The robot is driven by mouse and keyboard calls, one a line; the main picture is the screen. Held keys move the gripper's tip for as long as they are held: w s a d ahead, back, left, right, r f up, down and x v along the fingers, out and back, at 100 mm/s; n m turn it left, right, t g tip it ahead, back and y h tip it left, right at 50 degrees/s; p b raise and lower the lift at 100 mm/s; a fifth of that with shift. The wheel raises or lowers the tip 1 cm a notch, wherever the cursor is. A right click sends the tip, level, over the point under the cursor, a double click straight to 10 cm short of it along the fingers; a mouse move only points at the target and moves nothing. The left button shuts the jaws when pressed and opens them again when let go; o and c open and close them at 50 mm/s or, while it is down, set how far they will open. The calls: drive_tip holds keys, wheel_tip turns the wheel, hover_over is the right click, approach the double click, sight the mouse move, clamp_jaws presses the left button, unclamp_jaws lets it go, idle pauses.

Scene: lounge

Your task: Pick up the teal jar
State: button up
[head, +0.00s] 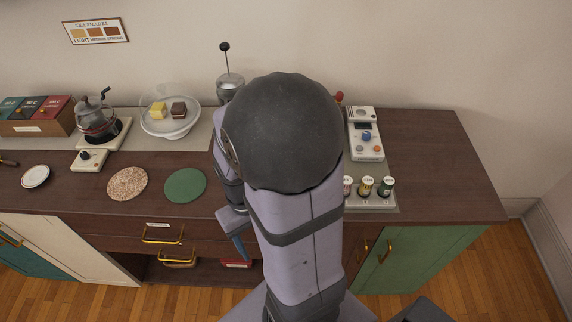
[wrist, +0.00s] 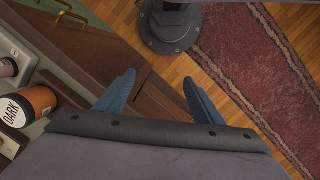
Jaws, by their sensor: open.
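My gripper (wrist: 160,98) is open and empty, with its two blue fingers apart over the front edge of the cabinet and the floor. In the head view one blue fingertip (head: 240,246) shows in front of the drawers, left of my arm. Several small jars with white lids stand at the right of the counter. One dark green jar (head: 385,188) is at the right end of the row; I cannot tell whether it is the teal jar. My arm hides part of the counter there. The wrist view shows an orange-brown jar (wrist: 38,101) marked DARK, left of the gripper.
A white and grey device (head: 365,140) stands behind the jars. A cake stand (head: 170,125), a grinder (head: 97,118), a green round mat (head: 185,186) and a speckled mat (head: 127,184) are on the left. The counter's right end is clear.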

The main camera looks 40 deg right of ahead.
drive_tip(key=d+r+n+h+p, duration=0.25)
drive_tip(key=d+r+p, duration=0.35)
drive_tip(key=r+p, duration=0.35)
drive_tip(key=w+d+n+t+h+b, duration=0.2)
drive_tip(key=w+d+n, duration=0.5)
drive_tip(key=n, duration=1.1)
drive_tip(key=shift+b+x, duration=0.6)
drive_tip(key=shift+x, duration=2.65)
drive_tip(key=shift+a, duration=0.2)
drive_tip(key=shift+c, duration=0.6)
drive_tip(key=c, duration=1.1)
drive_tip(key=shift+r, duration=0.1)
